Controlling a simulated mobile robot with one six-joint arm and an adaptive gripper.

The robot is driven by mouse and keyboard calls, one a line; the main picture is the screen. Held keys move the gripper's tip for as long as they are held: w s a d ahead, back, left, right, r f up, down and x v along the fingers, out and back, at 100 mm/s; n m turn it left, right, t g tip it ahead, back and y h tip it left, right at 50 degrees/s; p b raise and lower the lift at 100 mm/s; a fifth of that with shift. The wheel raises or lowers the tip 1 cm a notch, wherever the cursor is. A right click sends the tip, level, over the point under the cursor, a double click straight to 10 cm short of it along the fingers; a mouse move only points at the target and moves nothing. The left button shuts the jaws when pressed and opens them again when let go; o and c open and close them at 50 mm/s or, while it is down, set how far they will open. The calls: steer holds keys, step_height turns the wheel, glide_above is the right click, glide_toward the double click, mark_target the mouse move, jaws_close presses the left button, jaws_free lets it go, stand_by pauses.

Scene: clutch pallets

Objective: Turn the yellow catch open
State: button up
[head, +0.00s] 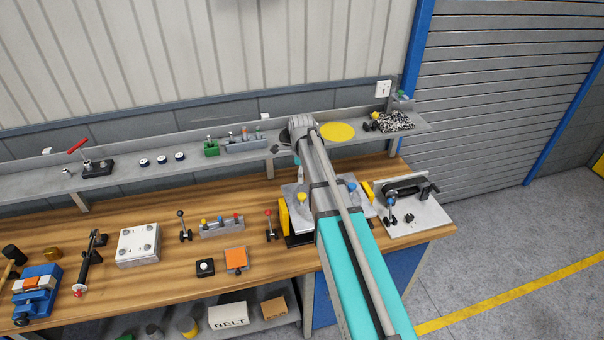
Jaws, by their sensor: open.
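A grey plate fixture (291,188) stands on the bench near its right end, largely covered by my arm. A small yellow knob (301,197) shows on the plate, just left of my arm. A yellow upright piece (284,216) stands at its left side and another yellow piece (367,192) at its right. I cannot tell which of these yellow parts is the catch, or whether it is open or shut. My arm reaches over the fixture and bends down behind itself. My gripper is hidden behind the arm, so its contact with the fixture cannot be seen.
A blue knob (351,187) shows right of my arm. A plate with a black clamp (419,214) stands further right. A red-knobbed lever (269,226) stands close on the left. A grey shelf (235,158) with small parts runs behind.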

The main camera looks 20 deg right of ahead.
steer(key=s+a+r+n, duration=0.1)
steer(key=s+a+n, duration=0.2)
steer(key=s+n, duration=0.55)
steer(key=s+a+n, duration=0.3)
steer(key=s+n, duration=0.5)
steer(key=n, duration=0.2)
steer(key=s+f+n+b, duration=0.2)
steer(key=f+b, duration=0.7)
steer(key=s+f+n+b, duration=0.2)
steer(key=s+f+b, duration=0.1)
steer(key=f+b, duration=0.6)
steer(key=shift+a+f+b, duration=0.15)
steer(key=shift+f+b, duration=0.2)
steer(key=shift+f, duration=0.15)
stand_by(1.3)
